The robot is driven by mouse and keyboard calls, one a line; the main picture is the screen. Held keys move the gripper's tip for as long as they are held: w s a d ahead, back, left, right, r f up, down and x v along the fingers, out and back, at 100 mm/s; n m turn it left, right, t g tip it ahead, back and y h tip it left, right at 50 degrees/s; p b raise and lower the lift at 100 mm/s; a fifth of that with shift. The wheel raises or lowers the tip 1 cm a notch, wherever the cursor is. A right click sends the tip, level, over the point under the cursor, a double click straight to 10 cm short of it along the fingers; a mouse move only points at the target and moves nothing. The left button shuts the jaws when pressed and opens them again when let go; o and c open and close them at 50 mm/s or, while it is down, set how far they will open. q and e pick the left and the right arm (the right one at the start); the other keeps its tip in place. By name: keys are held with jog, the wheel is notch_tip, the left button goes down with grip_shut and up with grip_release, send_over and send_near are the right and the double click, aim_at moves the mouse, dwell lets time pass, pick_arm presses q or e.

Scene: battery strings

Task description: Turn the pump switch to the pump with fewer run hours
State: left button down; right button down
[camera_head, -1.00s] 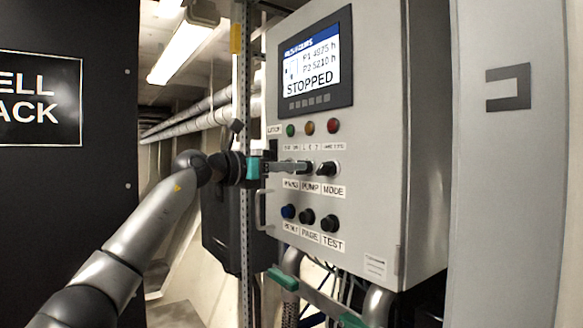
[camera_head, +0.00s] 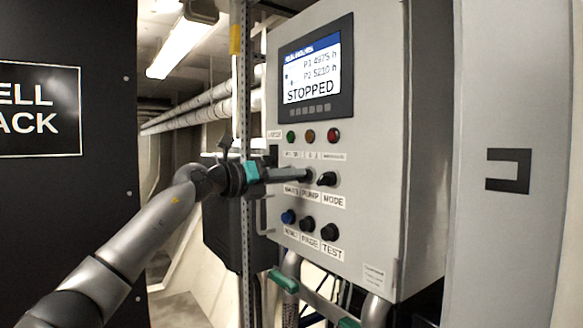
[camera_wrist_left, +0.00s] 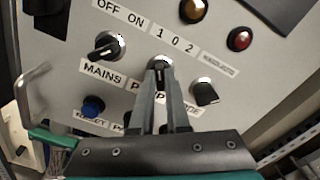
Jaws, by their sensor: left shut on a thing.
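The pump switch (camera_wrist_left: 160,66) is a dark knob on the grey control cabinet, between the MAINS and MODE knobs and below the label "1 0 2". My left gripper (camera_wrist_left: 160,80) is shut on it; the fingers hide most of the knob and part of the PUMP label, so its exact position is hard to read. In the head view the left gripper (camera_head: 303,175) reaches the panel from the left. The screen (camera_head: 312,72) shows P1 with about 4975 h, P2 with 5210 h, and STOPPED. My right gripper is not in view.
The MAINS knob (camera_wrist_left: 106,46) and MODE knob (camera_wrist_left: 204,93) sit close on either side. Several lamps are above and push buttons, one blue (camera_head: 288,216), below. A metal handle (camera_head: 263,214) sticks out at the cabinet's left edge. A perforated upright (camera_head: 244,275) stands near my wrist.

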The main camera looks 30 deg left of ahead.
pick_arm(q)
jog(key=shift+n+p, duration=0.85)
jog(key=shift+n, duration=0.45)
jog(key=shift+f, duration=0.1)
jog(key=c, duration=0.9)
grip_release()
jog(key=shift+s+a, duration=0.1)
jog(key=b+v, duration=0.9)
jog(key=v, duration=0.6)
jog(key=shift+b, duration=0.3)
